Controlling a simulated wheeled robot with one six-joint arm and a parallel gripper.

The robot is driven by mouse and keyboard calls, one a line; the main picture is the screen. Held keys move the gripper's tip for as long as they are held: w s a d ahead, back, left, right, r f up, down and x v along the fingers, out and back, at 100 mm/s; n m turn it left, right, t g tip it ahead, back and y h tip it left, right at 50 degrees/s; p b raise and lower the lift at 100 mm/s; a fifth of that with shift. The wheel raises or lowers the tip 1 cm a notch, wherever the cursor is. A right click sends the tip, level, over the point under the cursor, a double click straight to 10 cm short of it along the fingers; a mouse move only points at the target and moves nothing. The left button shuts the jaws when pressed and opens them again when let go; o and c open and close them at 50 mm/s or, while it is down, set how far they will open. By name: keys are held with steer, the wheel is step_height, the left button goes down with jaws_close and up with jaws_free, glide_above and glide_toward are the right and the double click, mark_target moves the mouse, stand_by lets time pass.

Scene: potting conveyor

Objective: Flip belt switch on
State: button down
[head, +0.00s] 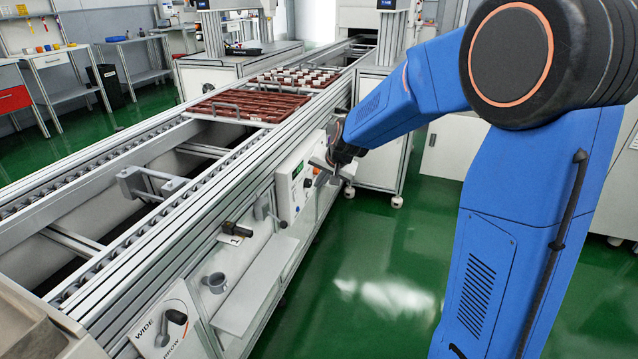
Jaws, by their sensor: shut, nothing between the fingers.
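A white control box (287,180) with a small green display (297,170) is mounted on the side of the conveyor. My gripper (322,172) is right in front of the box's right part, its fingers shut and empty. A small dark control (308,183) shows on the box close to the fingertips. I cannot tell if it is the belt switch, how it is set, or if the fingers touch it. The gripper and wrist hide part of the box's right side.
The conveyor (130,240) carries a red-brown tray (235,118). The green floor (370,270) on the right is clear.

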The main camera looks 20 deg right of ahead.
mark_target(296, 195)
steer(key=shift+d+f, duration=0.2)
steer(key=shift+f, duration=0.5)
steer(key=w+a+f, duration=0.5)
steer(key=w+f, duration=0.2)
steer(key=f, duration=0.1)
steer(key=shift+w+f, duration=0.3)
steer(key=shift+w, duration=0.05)
stand_by(0.4)
